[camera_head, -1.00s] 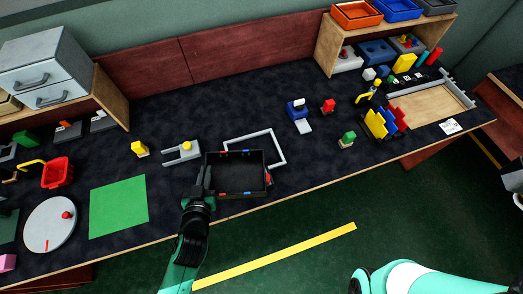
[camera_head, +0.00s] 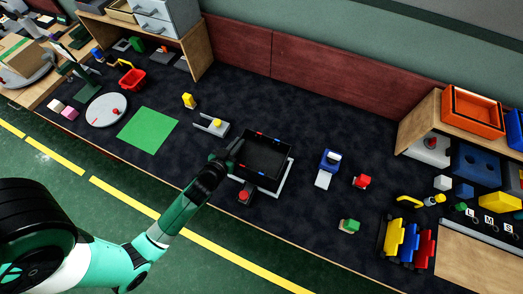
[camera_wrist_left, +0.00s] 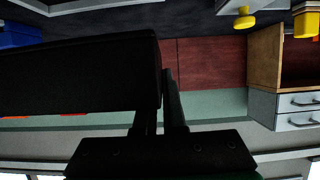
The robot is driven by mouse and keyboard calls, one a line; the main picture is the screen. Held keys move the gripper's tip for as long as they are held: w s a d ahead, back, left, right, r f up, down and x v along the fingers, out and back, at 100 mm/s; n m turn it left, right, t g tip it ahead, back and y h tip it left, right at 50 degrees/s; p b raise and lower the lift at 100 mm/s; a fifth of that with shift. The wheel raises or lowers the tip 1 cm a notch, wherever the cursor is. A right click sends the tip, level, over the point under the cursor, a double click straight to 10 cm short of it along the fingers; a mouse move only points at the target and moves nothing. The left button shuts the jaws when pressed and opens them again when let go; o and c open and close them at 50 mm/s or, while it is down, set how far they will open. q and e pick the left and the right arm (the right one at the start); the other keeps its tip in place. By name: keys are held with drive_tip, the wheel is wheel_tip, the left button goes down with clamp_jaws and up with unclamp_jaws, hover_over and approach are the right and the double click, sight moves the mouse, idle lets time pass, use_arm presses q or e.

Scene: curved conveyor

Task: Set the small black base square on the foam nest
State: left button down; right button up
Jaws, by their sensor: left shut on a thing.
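The black base (camera_head: 268,160) is an open, shallow tray with small red and blue marks on its rim. My left gripper (camera_head: 229,154) is shut on its left wall in the head view. The white square frame (camera_head: 285,176), which I take for the foam nest, shows along the tray's right and front sides. The tray covers the rest of it. I cannot tell whether the tray rests on it or is held above. In the left wrist view the held black wall (camera_wrist_left: 80,85) fills much of the left side. My right gripper is not in view.
A red knob on a dark block (camera_head: 244,196) stands close in front of the tray. A blue-and-white item (camera_head: 328,165) stands to the right. The green mat (camera_head: 147,129) lies farther left.

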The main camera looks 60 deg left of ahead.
sight(240, 152)
use_arm(q)
wheel_tip(240, 152, down, 6)
drive_tip(key=b, duration=0.3)
drive_tip(key=shift+r, duration=0.15)
drive_tip(key=shift+f, duration=0.25)
drive_tip(key=shift+w+d, duration=0.1)
drive_tip(key=shift+f+b, duration=1.6)
drive_tip(key=shift+f, duration=0.45)
drive_tip(key=c, duration=1)
unclamp_jaws()
drive_tip(key=shift+r, duration=0.1)
